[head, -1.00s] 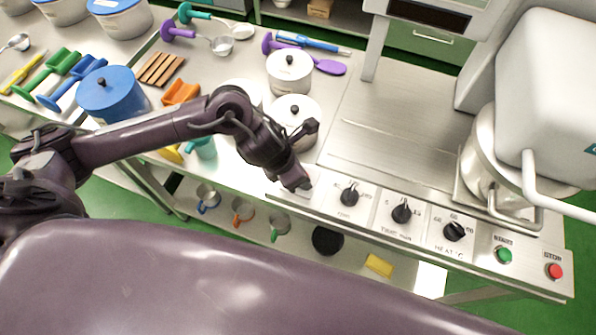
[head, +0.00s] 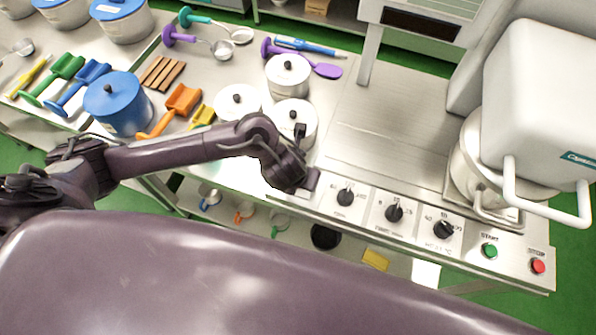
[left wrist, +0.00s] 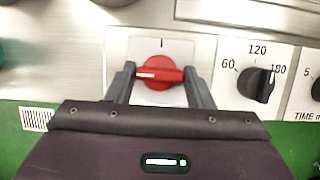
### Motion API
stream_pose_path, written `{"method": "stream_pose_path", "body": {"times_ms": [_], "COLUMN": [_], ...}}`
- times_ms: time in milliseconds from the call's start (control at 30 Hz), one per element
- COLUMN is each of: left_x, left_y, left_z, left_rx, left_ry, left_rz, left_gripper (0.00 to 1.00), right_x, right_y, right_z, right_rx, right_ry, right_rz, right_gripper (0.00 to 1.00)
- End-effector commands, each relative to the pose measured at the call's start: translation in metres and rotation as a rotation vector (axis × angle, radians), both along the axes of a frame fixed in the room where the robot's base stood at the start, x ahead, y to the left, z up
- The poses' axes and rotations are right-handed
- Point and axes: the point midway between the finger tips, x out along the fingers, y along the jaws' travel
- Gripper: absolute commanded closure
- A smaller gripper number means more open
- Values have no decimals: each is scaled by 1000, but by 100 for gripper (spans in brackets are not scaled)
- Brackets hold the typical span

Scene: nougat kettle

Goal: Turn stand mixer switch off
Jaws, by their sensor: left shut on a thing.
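The stand mixer's red switch (left wrist: 160,73) is a round knob with a bar grip on a white plate (left wrist: 160,50) at the left end of the control panel. A white mark shows on the left end of its bar, which lies almost level. A dark line is printed above the knob. In the left wrist view my left gripper (left wrist: 160,74) has one finger on each end of the bar and is shut on it. In the head view my left gripper (head: 308,180) is at the panel's left end and hides the switch. My right gripper is not in view.
Right of the switch are black dials (head: 346,197), a green start button (head: 490,251) and a red stop button (head: 538,266). The white mixer (head: 535,100) stands on the right. White lidded pots (head: 288,76) stand behind my left arm. The steel top between is clear.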

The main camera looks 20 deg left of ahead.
Motion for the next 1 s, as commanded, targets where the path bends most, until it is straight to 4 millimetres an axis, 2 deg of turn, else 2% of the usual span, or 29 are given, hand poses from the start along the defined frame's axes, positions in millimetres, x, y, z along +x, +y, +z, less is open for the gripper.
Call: {"method": "stream_pose_path", "body": {"times_ms": [533, 567, 700, 1000], "left_x": [3, 3, 2, 0], "left_y": [0, 0, 0, 0], "left_z": [2, 2, 2, 2], "left_rx": [-3, -3, -2, 0], "left_ry": [-7, -7, -5, -2], "left_rz": [29, 29, 27, 24], "left_gripper": [76, 50, 32, 31], "right_x": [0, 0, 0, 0], "right_y": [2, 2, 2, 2], "right_z": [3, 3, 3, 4], "right_rx": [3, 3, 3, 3], "right_ry": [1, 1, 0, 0], "right_rz": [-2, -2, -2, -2], "right_gripper": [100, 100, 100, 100]}}
